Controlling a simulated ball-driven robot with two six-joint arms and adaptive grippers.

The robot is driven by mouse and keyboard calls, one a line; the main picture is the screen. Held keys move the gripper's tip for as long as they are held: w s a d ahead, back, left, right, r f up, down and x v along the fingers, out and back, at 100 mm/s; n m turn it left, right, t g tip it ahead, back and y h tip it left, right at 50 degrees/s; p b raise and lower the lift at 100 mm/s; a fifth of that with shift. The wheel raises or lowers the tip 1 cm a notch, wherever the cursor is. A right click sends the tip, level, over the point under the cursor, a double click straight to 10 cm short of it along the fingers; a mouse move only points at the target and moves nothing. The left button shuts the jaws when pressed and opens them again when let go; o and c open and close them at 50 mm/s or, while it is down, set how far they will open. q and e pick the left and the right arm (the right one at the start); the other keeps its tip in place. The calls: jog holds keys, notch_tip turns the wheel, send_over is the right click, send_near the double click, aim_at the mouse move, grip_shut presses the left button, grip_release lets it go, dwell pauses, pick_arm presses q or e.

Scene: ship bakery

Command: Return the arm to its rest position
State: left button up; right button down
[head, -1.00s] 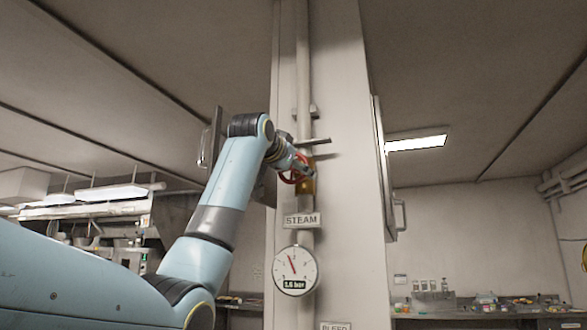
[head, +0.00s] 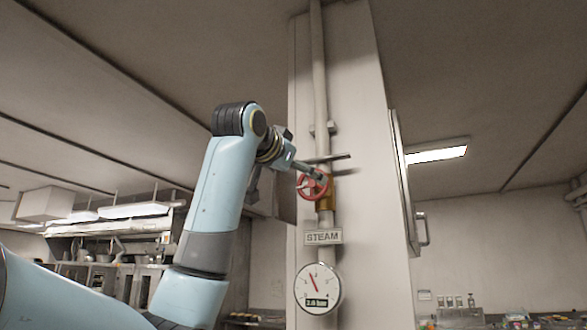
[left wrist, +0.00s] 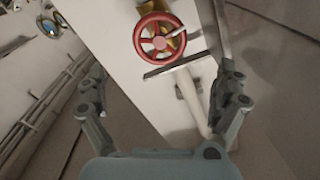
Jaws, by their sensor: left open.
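My left arm reaches up from the lower left of the head view to the steam pipe. My left gripper (head: 308,171) is close in front of the red valve wheel (head: 313,186) and partly overlaps it there. In the left wrist view the gripper (left wrist: 160,72) is open, with its fingers spread wide. Nothing is held between them. The red wheel (left wrist: 157,38) shows whole beyond the fingers, with a clear gap on either side. My right gripper is in neither view.
The steam pipe (head: 319,70) runs down a pale column (head: 360,110). A STEAM label (head: 323,237) and a round pressure gauge (head: 318,288) sit below the valve. A thin bar (head: 330,158) juts out above the wheel. A handled panel (head: 402,180) stands at the column's right.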

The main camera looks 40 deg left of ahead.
pick_arm(q)
jog(key=shift+v, duration=0.9)
